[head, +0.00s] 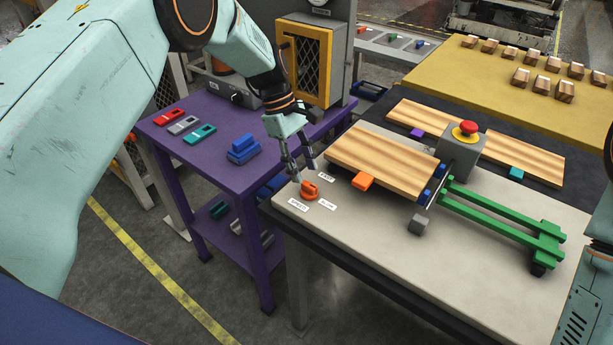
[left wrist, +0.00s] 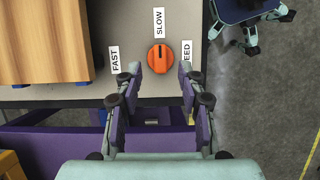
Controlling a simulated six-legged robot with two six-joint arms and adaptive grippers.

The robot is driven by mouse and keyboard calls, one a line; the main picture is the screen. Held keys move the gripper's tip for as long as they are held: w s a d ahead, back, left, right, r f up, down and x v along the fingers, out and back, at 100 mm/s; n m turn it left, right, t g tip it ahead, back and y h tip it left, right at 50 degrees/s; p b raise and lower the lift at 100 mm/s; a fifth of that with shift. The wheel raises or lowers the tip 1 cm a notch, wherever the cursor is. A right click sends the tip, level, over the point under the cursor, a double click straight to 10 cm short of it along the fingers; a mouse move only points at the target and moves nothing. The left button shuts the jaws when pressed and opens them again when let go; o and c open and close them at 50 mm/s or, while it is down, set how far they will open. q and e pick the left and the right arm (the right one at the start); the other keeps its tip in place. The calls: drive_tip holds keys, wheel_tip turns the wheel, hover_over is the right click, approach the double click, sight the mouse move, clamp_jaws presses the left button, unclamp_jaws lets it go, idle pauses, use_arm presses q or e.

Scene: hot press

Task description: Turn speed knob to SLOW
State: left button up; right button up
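The orange speed knob (head: 309,190) sits near the left corner of the pale press table. In the left wrist view the knob (left wrist: 160,57) shows a dark mark running up-down, in line with the SLOW label (left wrist: 159,22) above it. The FAST label (left wrist: 115,60) is to its left; another label (left wrist: 187,51), partly hidden and reading "EED", is to its right. My left gripper (head: 304,174) is open just over the knob. In the left wrist view its fingertips (left wrist: 159,74) are on either side of the knob's lower part, with gaps, holding nothing. My right gripper is out of view.
A red emergency button (head: 466,131) and green rails (head: 505,222) are farther right. A purple table (head: 200,155) with coloured parts stands to the left.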

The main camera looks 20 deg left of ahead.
use_arm(q)
drive_tip(key=v, duration=0.8)
drive_tip(key=shift+s, duration=0.1)
